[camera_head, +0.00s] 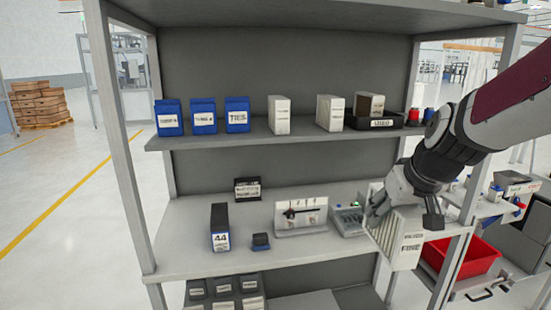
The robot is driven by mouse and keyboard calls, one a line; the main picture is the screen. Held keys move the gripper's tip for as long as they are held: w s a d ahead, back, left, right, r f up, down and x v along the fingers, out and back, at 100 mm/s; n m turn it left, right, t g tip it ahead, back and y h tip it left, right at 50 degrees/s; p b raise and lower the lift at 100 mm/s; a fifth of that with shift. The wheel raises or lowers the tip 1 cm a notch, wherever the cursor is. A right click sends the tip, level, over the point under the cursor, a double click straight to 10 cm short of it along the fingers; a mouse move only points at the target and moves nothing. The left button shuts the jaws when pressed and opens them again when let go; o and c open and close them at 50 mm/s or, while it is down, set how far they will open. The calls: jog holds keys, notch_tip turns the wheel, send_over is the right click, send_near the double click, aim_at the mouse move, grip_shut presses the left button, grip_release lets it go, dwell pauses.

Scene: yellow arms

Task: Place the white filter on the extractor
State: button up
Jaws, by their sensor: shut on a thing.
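My gripper (404,207) is at the right side of the shelf unit, in front of the middle shelf. I cannot tell whether the filter touches the device or the shelf edge.
A white panel (301,216), a tall dark box (220,227) and a small dark box (261,241) stand on the middle shelf (190,258). The upper shelf holds blue boxes (204,116), white blocks (279,115) and a black tray (383,123). A red bin (470,258) is at right.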

jog(key=w+a+f, duration=0.1)
jog(key=a+f, duration=0.1)
jog(key=f, duration=1)
jog(key=w+a+f+m, duration=0.1)
jog(key=a+f, duration=0.1)
jog(key=f, duration=1)
jog(key=shift+w+f+h, duration=0.25)
jog(key=shift+f+h, duration=0.05)
jog(key=shift+f, duration=0.1)
jog(key=shift+d, duration=0.15)
